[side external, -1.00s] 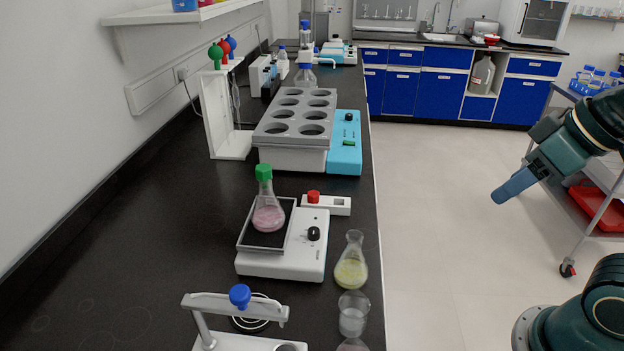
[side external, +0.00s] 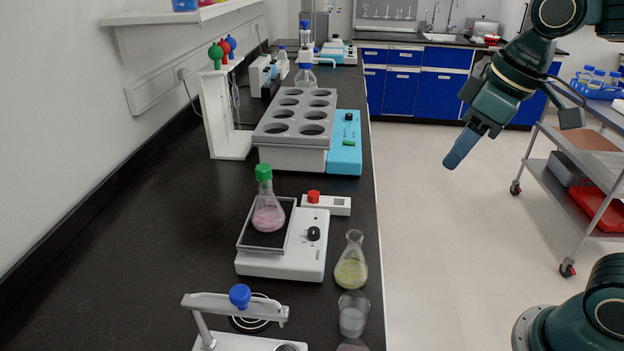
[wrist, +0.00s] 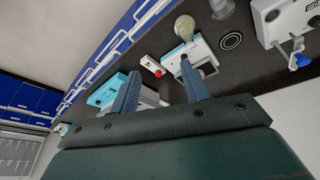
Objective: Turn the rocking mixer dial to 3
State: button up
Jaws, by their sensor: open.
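The rocking mixer (side external: 285,260) is a white device on the black bench, with a dark tray on its left side. Its black dial (side external: 314,233) is on the right part of the top; its setting is too small to read. A flask (side external: 268,215) with pink liquid and a green cap stands on the tray. My gripper (side external: 461,150) is in the air over the floor, right of the bench and well apart from the mixer. In the wrist view, my gripper (wrist: 158,68) is open and empty, with the mixer (wrist: 200,50) partly behind its right finger.
A conical flask (side external: 351,265) with yellowish liquid and a beaker (side external: 353,315) stand right of the mixer, near the bench edge. A small red-knobbed device (side external: 328,204) and a block with round wells (side external: 295,125) lie behind it. A trolley (side external: 590,190) stands at right.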

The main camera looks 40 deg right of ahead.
jog(key=w+a+f+n+g, duration=0.2)
jog(key=w+a+n, duration=0.25)
jog(key=w, duration=0.75)
jog(key=n+g, duration=0.2)
jog(key=n, duration=0.2)
send_over(313, 230)
notch_tip(313, 230, down, 9)
jog(key=shift+w+d+r+m, duration=0.2)
jog(key=shift+w+d+m, duration=0.05)
jog(key=shift+w+d, duration=0.1)
jog(key=shift+f+g, duration=0.1)
jog(key=shift+g, duration=0.2)
jog(key=f, duration=1.3)
jog(key=shift+s+a+f, duration=0.25)
jog(key=shift+s+f, duration=0.05)
jog(key=c, duration=1)
